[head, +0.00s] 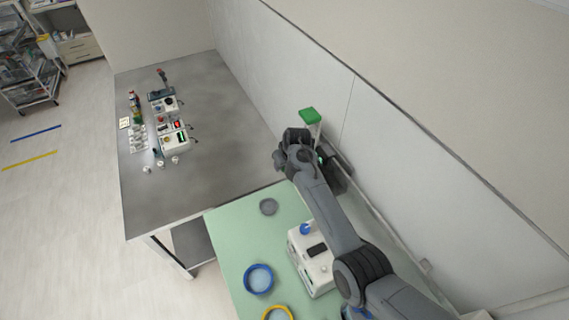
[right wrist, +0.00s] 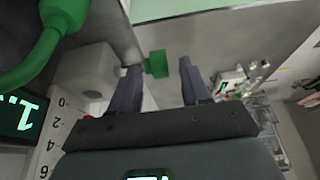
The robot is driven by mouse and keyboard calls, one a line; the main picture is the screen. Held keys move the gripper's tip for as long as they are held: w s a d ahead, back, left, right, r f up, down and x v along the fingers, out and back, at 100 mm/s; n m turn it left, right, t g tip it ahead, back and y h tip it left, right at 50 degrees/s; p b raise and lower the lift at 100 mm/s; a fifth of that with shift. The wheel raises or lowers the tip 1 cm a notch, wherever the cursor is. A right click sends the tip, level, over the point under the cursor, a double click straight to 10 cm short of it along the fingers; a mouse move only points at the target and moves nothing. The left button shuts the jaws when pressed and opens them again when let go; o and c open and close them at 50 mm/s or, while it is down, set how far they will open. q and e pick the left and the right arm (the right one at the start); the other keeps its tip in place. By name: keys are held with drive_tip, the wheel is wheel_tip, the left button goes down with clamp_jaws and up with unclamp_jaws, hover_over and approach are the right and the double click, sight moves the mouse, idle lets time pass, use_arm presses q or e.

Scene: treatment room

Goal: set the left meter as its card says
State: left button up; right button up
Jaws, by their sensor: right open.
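My right gripper (head: 283,158) hangs at the end of the arm beside the wall panel, near a dark device (head: 335,172) and a green block on a pale post (head: 310,116). In the right wrist view its fingers (right wrist: 158,85) are apart. At the left of that view are a lit green digital display (right wrist: 20,116), partly cut off, and a white printed scale (right wrist: 55,130). A white meter box with a blue knob (head: 314,262) stands on the green table. I cannot make out a card. My left gripper is not in view.
The green table (head: 232,232) also holds a blue ring dish (head: 246,280), a yellow ring dish (head: 266,311) and a grey dish (head: 268,207). The grey table (head: 215,150) has small instruments (head: 172,140) at its left; its right part is bare.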

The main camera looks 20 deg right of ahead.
drive_tip(key=shift+w+f, duration=0.15)
drive_tip(key=shift+f, duration=0.25)
drive_tip(key=shift+c, duration=0.5)
clamp_jaws()
drive_tip(key=shift+w+g+b, duration=0.15)
drive_tip(key=shift+g+b, duration=0.15)
drive_tip(key=shift+g, duration=0.2)
drive_tip(key=g+b, duration=0.1)
drive_tip(key=b, duration=0.4)
drive_tip(key=g+b, duration=0.1)
drive_tip(key=b, duration=0.4)
drive_tip(key=g+b, duration=0.1)
drive_tip(key=b, duration=0.4)
drive_tip(key=shift+w+a+f, duration=0.15)
drive_tip(key=shift+w+f, duration=0.15)
drive_tip(key=shift+w, duration=0.1)
drive_tip(key=shift+r, duration=0.5)
